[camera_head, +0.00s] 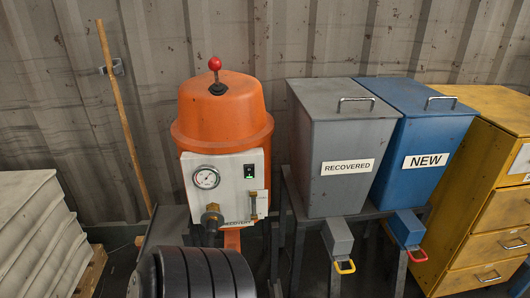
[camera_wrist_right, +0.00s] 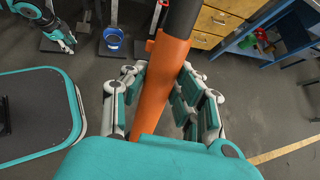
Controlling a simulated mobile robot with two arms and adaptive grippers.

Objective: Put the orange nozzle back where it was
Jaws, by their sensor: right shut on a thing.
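The orange nozzle (camera_wrist_right: 153,98), a long tube with a dark upper end, shows in the right wrist view. My right gripper (camera_wrist_right: 160,80) is shut on it, with fingers on both sides of the tube. Its lower end is hidden behind the gripper's teal body. My left gripper (camera_wrist_right: 62,36) is at the top left of the wrist view, apart from the nozzle and too small to read. Neither gripper shows in the head view. There, an orange machine (camera_head: 222,115) with a red knob, gauge and brass fitting (camera_head: 212,217) stands against the wall.
A grey RECOVERED bin (camera_head: 335,130) and blue NEW bin (camera_head: 425,125) stand right of the machine, beside yellow drawers (camera_head: 490,215). A wooden stick (camera_head: 122,115) leans on the wall.

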